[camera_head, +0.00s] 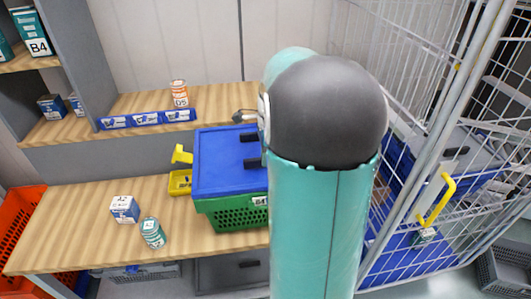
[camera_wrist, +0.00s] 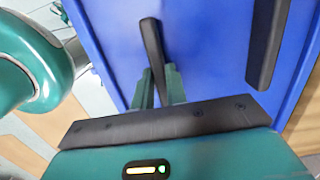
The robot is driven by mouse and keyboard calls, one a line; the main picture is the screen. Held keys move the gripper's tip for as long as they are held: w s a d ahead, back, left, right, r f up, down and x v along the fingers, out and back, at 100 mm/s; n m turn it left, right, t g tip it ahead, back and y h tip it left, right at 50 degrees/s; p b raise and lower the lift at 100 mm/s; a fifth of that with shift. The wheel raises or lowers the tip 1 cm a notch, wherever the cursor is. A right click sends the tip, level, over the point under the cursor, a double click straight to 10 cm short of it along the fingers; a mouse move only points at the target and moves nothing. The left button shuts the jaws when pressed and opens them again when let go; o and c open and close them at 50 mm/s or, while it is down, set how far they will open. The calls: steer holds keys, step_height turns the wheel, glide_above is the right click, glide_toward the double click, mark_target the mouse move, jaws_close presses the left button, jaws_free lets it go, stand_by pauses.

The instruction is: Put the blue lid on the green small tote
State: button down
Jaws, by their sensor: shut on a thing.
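The blue lid (camera_head: 220,165) lies over the green small tote (camera_head: 228,218) on the wooden table and covers its top from this view. I cannot tell whether the lid is fully seated or slightly above the rim. Two black handles show on the lid. In the wrist view the blue lid (camera_wrist: 208,50) fills most of the picture. My gripper (camera_wrist: 158,85) is shut on one black handle (camera_wrist: 151,42) of the lid; the other handle (camera_wrist: 267,45) is free. In the head view my arm hides the tote's right side and my gripper's fingers.
A white wire cage (camera_head: 440,120) stands close on the right.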

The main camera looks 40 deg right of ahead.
steer(key=shift+f, duration=0.3)
stand_by(0.5)
steer(key=c, duration=1.3)
jaws_free()
steer(key=shift+c, duration=0.2)
step_height(320, 180, up, 14)
steer(key=d, duration=0.1)
steer(key=shift+s+d, duration=0.15)
steer(key=shift+s, duration=0.3)
steer(key=shift+f, duration=0.15)
